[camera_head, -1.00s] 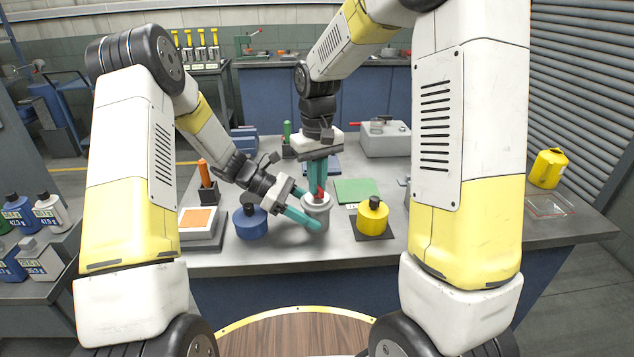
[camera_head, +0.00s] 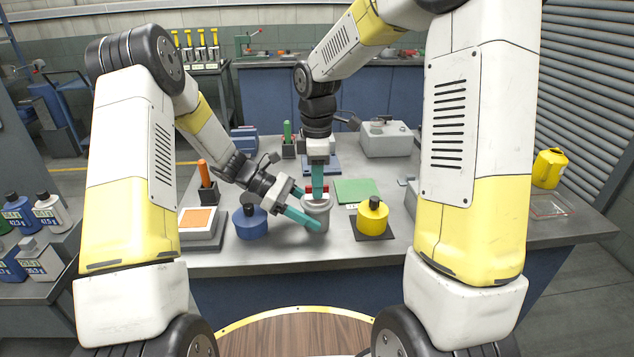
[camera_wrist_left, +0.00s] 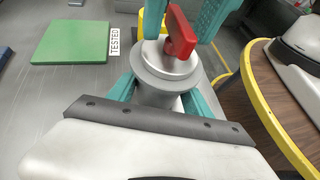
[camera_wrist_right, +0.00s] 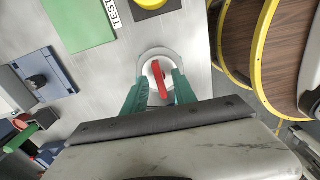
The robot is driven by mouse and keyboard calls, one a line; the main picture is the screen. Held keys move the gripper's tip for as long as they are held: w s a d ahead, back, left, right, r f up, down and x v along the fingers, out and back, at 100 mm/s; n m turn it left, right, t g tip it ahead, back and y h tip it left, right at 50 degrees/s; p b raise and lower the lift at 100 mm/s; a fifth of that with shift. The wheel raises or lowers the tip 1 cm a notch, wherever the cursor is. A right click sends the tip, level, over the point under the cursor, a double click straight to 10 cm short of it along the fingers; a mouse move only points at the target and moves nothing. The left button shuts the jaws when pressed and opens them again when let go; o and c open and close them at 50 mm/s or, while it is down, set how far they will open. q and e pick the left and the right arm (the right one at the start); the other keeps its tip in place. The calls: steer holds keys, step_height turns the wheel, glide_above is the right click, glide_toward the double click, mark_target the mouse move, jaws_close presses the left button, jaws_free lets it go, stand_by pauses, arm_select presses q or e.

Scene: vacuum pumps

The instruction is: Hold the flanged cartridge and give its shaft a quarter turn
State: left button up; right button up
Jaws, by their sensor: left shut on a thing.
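The flanged cartridge (camera_head: 318,222) is a grey cylinder with a wide rim, standing upright at the table's front. My left gripper (camera_head: 312,212) is shut around its body below the flange (camera_wrist_left: 165,68), as the left wrist view shows. A red tab (camera_wrist_left: 180,32) stands on top of the cartridge's shaft. My right gripper (camera_wrist_right: 160,88) points straight down over the cartridge. Its teal fingers stand on both sides of the red tab (camera_wrist_right: 159,80), with gaps visible, so it is open. The fingers partly hide the tab in the head view.
A blue canister (camera_head: 250,222) stands left of the cartridge, and a yellow canister (camera_head: 373,217) on a dark mat stands right. A green plate (camera_head: 357,191) marked "TESTED" lies behind. A grey box (camera_head: 385,140) is at the back right. Bare table (camera_head: 345,240) lies in front.

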steer(key=shift+r, duration=0.1)
steer(key=shift+r, duration=0.9)
steer(key=shift+r, duration=3)
arm_select(q)
steer(key=o, duration=1.1)
steer(key=shift+c, duration=0.2)
